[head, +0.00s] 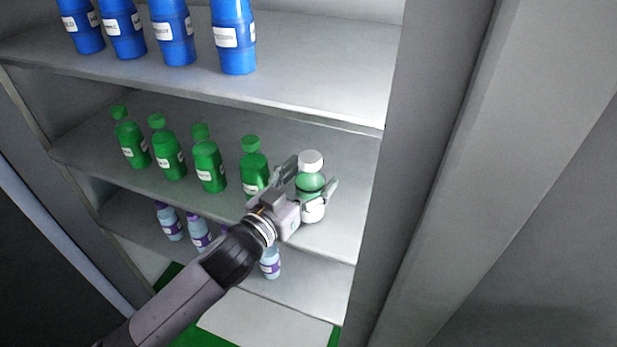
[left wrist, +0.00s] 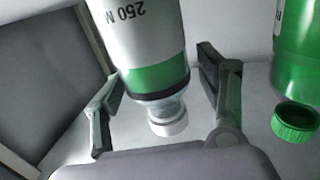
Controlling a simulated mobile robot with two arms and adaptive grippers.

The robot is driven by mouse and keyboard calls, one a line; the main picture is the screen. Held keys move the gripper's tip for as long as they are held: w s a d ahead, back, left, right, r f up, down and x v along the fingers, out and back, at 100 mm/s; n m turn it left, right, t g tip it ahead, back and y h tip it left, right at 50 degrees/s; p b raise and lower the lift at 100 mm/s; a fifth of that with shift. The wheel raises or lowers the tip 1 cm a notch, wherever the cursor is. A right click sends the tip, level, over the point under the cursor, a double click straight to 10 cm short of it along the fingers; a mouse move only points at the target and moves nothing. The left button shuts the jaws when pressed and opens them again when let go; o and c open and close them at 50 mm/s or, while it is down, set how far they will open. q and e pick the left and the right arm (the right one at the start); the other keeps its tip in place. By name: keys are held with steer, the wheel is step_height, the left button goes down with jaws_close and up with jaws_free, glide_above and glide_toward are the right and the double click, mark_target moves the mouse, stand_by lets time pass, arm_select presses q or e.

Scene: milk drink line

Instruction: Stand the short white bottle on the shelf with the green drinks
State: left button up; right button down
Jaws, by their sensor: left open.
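The short white bottle (head: 311,184), with a white cap and a green band, stands upright on the middle shelf (head: 345,200) at the right end of the row of green drinks. My left gripper (head: 309,180) is open around it, one finger on each side. In the left wrist view the bottle (left wrist: 146,50) appears upside down between the spread fingers of the gripper (left wrist: 160,105), with gaps visible on both sides. A green drink (head: 254,168) stands just left of the gripper; it also shows in the left wrist view (left wrist: 296,50). My right gripper is not in view.
Several blue bottles (head: 236,38) stand on the shelf above. Several pale bottles with purple labels (head: 270,262) stand on the shelf below. A grey side panel (head: 425,130) closes the right side, with a little free shelf beside the white bottle.

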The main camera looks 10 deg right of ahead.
arm_select(q)
steer(key=b+v, duration=0.1)
steer(key=v, duration=1.1)
steer(key=shift+b, duration=0.35)
